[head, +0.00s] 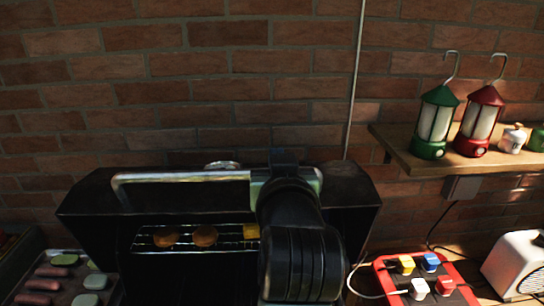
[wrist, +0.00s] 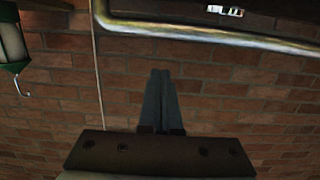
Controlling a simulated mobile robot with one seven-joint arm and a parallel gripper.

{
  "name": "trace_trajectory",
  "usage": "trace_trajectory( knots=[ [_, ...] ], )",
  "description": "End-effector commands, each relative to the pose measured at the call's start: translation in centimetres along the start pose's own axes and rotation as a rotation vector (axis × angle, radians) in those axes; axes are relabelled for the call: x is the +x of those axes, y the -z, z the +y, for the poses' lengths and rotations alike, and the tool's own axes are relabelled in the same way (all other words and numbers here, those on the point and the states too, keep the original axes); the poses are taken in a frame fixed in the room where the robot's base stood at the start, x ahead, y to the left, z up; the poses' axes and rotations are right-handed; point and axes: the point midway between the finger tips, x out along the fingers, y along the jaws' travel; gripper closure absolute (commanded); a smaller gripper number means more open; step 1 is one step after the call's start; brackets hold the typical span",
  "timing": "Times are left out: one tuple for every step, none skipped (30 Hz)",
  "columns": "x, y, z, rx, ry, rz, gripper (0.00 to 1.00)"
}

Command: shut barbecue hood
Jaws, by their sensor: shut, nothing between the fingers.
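The barbecue hood (head: 85,210) is dark and stands raised, with the lit grill showing under it in the head view. Its pale metal handle (head: 180,176) runs along the upper front edge, and my arm covers its right part. In the wrist view the handle (wrist: 215,36) crosses the top of the picture, beyond the fingertips. My gripper (wrist: 160,76) is shut and empty, its two dark fingers side by side, with brick wall behind them. The fingers appear apart from the handle in the picture; the depth between them is hard to tell. In the head view my arm largely hides the gripper.
Food lies on the grill rack (head: 150,241). A food tray (head: 28,292) is at the left. A red tray (head: 468,296) with colored pieces and a white device (head: 515,265) are at the right. A shelf (head: 400,152) carries a green lantern (head: 435,122) and a red lantern (head: 478,122).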

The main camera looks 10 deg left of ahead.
Motion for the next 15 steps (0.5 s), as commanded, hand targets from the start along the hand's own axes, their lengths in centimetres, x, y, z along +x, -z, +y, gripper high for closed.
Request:
trace_trajectory(
  knots=[
    [1.0,0.3,-0.1,0.000,0.002,-0.003,1.00],
    [1.5,0.3,-0.1,-0.001,0.002,-0.003,1.00],
    [2.2,0.3,-0.1,-0.001,0.002,-0.002,1.00],
    [2.7,0.3,-0.1,-0.001,0.001,-0.002,1.00],
    [3.2,0.4,-0.1,-0.001,0.001,-0.001,1.00],
    [3.9,0.3,-0.1,-0.001,0.001,-0.001,1.00],
    [4.3,0.3,-0.1,-0.001,0.000,-0.001,1.00],
    [4.8,0.3,0.0,-0.001,0.000,-0.001,1.00],
    [5.5,0.4,0.0,0.000,0.000,-0.001,1.00],
    [5.9,0.4,0.0,0.000,0.000,0.000,1.00],
    [6.4,0.4,0.0,0.000,0.000,0.000,1.00],
    [7.0,0.4,0.0,-0.001,0.000,0.000,1.00],
    [6.5,-0.2,0.0,-0.001,-0.001,-0.002,1.00],
    [6.2,-0.6,0.0,-0.001,-0.001,-0.002,1.00],
    [5.8,-1.0,0.0,-0.001,-0.001,-0.001,1.00]
  ],
)
